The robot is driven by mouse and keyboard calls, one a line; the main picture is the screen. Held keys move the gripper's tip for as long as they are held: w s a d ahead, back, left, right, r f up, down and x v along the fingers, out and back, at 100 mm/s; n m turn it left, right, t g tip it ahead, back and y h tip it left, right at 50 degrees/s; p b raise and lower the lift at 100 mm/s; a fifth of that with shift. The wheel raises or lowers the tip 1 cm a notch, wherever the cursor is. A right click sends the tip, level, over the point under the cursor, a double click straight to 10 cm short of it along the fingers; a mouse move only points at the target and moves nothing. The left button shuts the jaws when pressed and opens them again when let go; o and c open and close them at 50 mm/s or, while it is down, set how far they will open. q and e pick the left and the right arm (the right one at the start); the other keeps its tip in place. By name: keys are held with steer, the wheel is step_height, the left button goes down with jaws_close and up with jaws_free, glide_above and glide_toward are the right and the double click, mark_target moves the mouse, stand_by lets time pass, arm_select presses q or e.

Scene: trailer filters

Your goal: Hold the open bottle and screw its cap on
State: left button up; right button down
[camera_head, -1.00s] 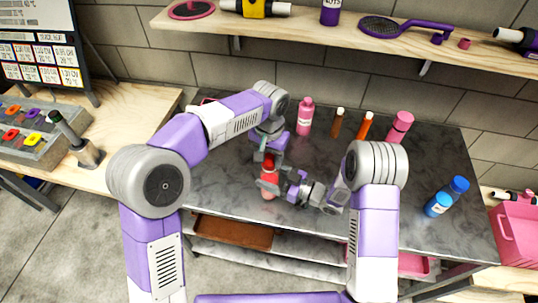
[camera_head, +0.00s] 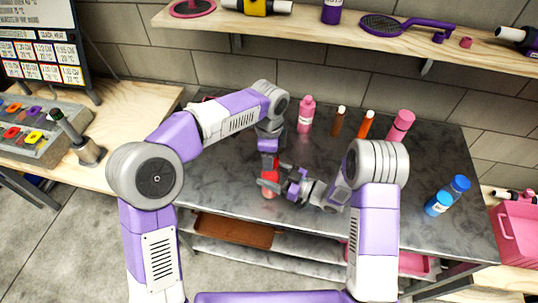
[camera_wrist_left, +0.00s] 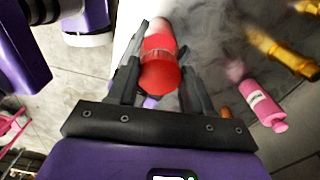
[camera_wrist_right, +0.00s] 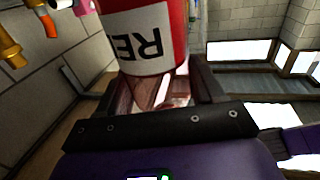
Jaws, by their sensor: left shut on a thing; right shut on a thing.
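The red bottle (camera_head: 268,194) stands upright over the front part of the grey table. Its white label, with letters starting "RE", fills much of the right wrist view (camera_wrist_right: 152,40). My right gripper (camera_head: 270,184) comes in from the right and is shut on the bottle's body. The red cap (camera_wrist_left: 160,78) is in line with the bottle top in the left wrist view. My left gripper (camera_wrist_left: 158,85) reaches down from above and is shut on the cap. I cannot tell how far the cap sits on the neck.
A pink bottle (camera_head: 305,118), a brown bottle (camera_head: 337,123), an orange bottle (camera_head: 365,126) and another pink bottle (camera_head: 399,127) stand along the table's back. The marble-grey table (camera_head: 225,180) is clear around the grippers.

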arm_select(q)
steer(key=m, duration=0.6)
steer(key=shift+w, duration=0.15)
steer(key=m, duration=0.6)
steer(key=shift+d, duration=0.1)
steer(key=m, duration=0.6)
steer(key=shift+w+d, duration=0.1)
steer(key=shift+d, duration=0.05)
steer(key=m, duration=0.7)
steer(key=shift+d, duration=0.1)
steer(key=o, duration=1)
